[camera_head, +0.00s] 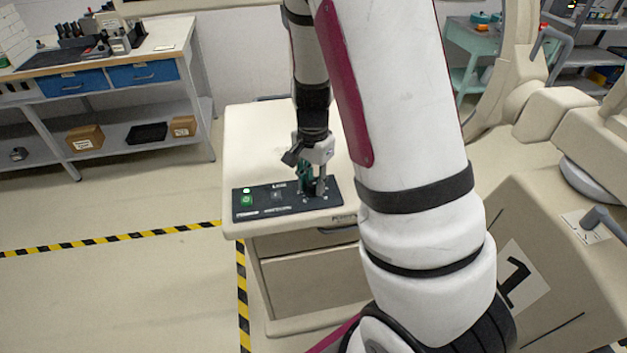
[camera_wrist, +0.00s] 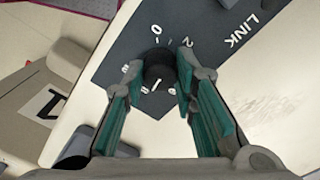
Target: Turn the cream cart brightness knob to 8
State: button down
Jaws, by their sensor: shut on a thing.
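The cream cart (camera_head: 250,140) stands in the middle of the head view, with a dark control panel (camera_head: 262,212) along its front top edge. My gripper (camera_head: 316,188) points down at the panel's right part and hides the knob in this view. In the wrist view, the black round brightness knob (camera_wrist: 160,66) sits between my fingertips (camera_wrist: 158,78), and they are shut on it.
A lit green button (camera_head: 246,199) is on the panel's left. A large cream machine marked 1 (camera_head: 540,250) stands close on the right. A workbench (camera_head: 165,45) with blue drawers is at the back left. The floor left of the cart, with striped tape (camera_head: 120,238), is clear.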

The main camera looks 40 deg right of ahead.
aim_at(313, 183)
dwell(0.3)
jog(key=c, duration=1.3)
grip_release()
notch_tip(313, 183, up, 12)
